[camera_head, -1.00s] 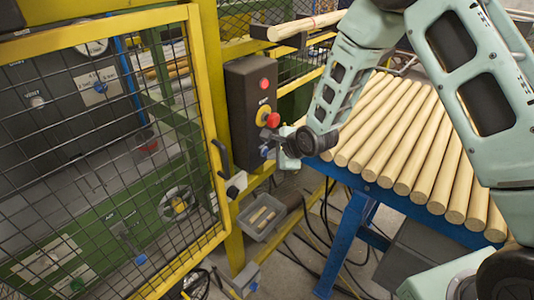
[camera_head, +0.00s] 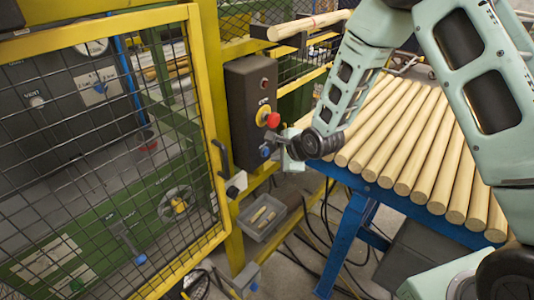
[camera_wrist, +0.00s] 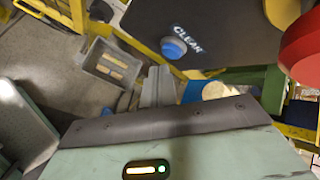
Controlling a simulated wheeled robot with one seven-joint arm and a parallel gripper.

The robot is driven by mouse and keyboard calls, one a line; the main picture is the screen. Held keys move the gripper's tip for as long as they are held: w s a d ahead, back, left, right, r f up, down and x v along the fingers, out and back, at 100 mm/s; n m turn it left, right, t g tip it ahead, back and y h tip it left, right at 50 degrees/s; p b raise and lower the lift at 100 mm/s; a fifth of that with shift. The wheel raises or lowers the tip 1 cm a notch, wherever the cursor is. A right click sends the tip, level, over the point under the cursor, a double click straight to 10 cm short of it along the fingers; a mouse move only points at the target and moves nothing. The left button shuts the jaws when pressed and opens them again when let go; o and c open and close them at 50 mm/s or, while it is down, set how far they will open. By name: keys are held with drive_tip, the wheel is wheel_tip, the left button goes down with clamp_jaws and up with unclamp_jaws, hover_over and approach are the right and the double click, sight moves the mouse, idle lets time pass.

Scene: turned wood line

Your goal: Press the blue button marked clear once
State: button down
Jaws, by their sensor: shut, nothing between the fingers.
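The blue button (camera_wrist: 173,47) sticks out of a dark control box (camera_head: 249,110), beside white lettering that reads CLEAR. It also shows low on the box in the head view (camera_head: 265,152). My gripper (camera_wrist: 158,72) is shut and empty. Its fingertips point toward the box and sit just short of the blue button, with a small gap showing in the wrist view. In the head view my gripper (camera_head: 284,147) is just right of the button.
A red mushroom button (camera_head: 273,119) on a yellow collar sits above the blue one. A dark red lamp (camera_head: 264,83) is at the top. A yellow mesh gate (camera_head: 203,100) stands left, wooden rods (camera_head: 400,130) lie right, and a grey bin (camera_head: 262,217) is below.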

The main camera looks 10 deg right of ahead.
drive_tip(key=shift+s+d, duration=0.75)
drive_tip(key=shift+s, duration=0.25)
drive_tip(key=shift+s+d, duration=0.7)
drive_tip(key=shift+s, duration=0.3)
drive_tip(key=s+a+r+n+g+b, duration=0.3)
drive_tip(key=s+a+n, duration=0.3)
drive_tip(key=s+n, duration=0.15)
drive_tip(key=s+r+n+g+h+b, duration=0.1)
drive_tip(key=s+r+n+g+b, duration=0.1)
drive_tip(key=s+n, duration=0.7)
drive_tip(key=s+a+r+n+g+h+b, duration=0.1)
drive_tip(key=s+r+n+g+h+b, duration=0.1)
drive_tip(key=s+n, duration=0.8)
drive_tip(key=s+r+g, duration=0.1)
drive_tip(key=s+r, duration=0.1)
drive_tip(key=s, duration=0.3)
drive_tip(key=shift+r, duration=0.15)
drive_tip(key=shift+a, duration=0.1)
